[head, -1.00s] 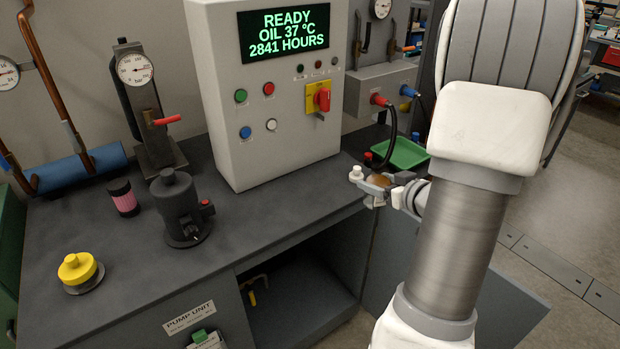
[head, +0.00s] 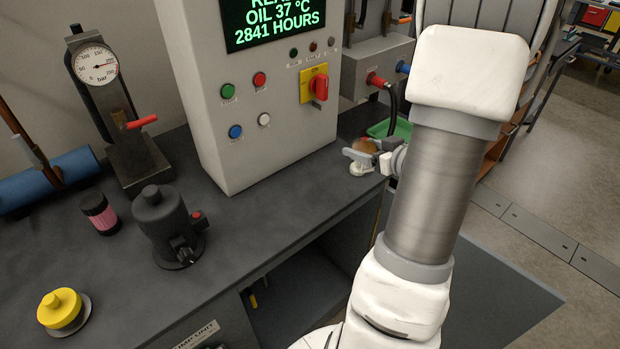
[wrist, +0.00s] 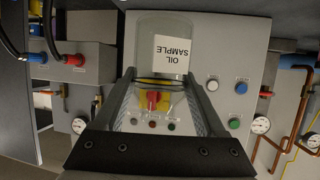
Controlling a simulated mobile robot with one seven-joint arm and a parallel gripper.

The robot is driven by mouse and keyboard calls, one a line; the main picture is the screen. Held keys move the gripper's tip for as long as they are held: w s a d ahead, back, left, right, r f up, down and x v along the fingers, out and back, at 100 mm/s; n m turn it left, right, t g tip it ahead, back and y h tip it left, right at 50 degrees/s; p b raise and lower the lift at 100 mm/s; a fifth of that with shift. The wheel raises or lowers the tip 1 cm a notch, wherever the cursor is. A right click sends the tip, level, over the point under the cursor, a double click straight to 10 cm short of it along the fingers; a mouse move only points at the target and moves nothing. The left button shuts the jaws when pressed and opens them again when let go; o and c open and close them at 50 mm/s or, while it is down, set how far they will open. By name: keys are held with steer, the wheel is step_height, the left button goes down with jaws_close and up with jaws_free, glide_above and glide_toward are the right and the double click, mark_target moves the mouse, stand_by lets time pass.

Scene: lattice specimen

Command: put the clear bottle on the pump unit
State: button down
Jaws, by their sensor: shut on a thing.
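The clear bottle (wrist: 148,32) with a white OIL SAMPLE label is between my fingers in the wrist view. My gripper (wrist: 158,92) is shut on it. In the head view my gripper (head: 368,156) is at the right end of the pump unit's dark worktop (head: 275,195), right of the control box. Only small brown and pale parts show at the fingers there, so the bottle is hard to make out. I cannot tell whether it touches the worktop. The pump unit's label (head: 195,334) is partly cut off at the bottom.
The grey control box (head: 265,150) stands close to the left of my gripper. A green tray (head: 402,129) and a hose fitting (head: 377,81) are behind it. A black pump (head: 168,225), a pink-banded cylinder (head: 100,213) and a yellow cap (head: 60,308) stand left.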

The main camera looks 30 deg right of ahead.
steer(key=shift+w+a+f, duration=0.1)
steer(key=shift+w, duration=0.3)
steer(key=shift+w+a+f+b, duration=0.3)
steer(key=shift+w+a+f, duration=0.65)
steer(key=shift+w+f, duration=0.75)
steer(key=shift+w+a+f+b, duration=0.35)
steer(key=shift+w+a+f, duration=0.6)
steer(key=shift+w+f, duration=0.75)
steer(key=shift+w+a+f+b, duration=0.3)
steer(key=shift+w+a+f, duration=0.65)
steer(key=shift+w+f, duration=0.75)
steer(key=shift+s+f, duration=0.3)
steer(key=shift+f, duration=0.15)
jaws_free()
